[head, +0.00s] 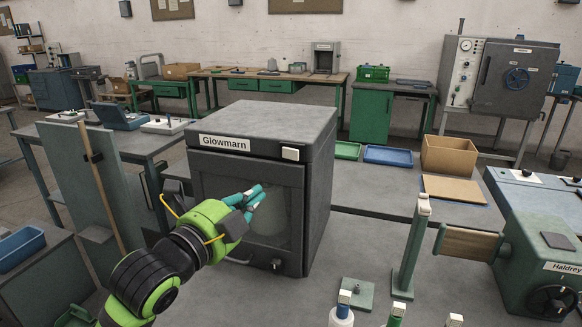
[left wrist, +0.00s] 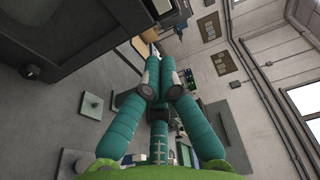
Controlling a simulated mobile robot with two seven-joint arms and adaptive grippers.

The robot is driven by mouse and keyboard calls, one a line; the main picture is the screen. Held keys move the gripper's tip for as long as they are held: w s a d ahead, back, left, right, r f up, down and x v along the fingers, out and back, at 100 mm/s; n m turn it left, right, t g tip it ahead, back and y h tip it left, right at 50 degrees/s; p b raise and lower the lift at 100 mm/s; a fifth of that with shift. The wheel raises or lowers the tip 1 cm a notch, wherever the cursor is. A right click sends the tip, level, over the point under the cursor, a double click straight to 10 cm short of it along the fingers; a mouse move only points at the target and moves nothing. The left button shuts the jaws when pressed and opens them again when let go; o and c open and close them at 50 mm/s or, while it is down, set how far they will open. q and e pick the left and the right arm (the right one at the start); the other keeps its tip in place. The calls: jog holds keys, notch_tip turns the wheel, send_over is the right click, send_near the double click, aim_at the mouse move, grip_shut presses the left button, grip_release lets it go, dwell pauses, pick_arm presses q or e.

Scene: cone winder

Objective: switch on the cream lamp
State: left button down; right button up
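The cream lamp appears to be the small cream square (head: 290,153) at the upper right of the front of the dark grey Glowmarn cabinet (head: 320,140). It looks pale; I cannot tell whether it is lit. My left gripper (head: 254,196) is in front of the cabinet door, below and left of the cream square and apart from it in the picture. Its teal fingers are drawn together, with nothing seen between them, also in the left wrist view (left wrist: 155,75). My right gripper is not in view.
A pale vessel shows behind the door window. A green Haldrey machine (head: 540,260) stands at the right. A cardboard box (head: 449,155) and trays lie on the bench behind. A green post (head: 411,250) and several white-topped items stand at the front.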

pick_arm(q)
jog(key=p, duration=0.4)
send_near(298, 161)
jog(key=x, duration=0.5)
jog(key=shift+w+d+r, duration=0.1)
jog(key=shift+w, duration=0.05)
jog(key=shift+x, duration=0.8)
jog(key=shift+w, duration=0.1)
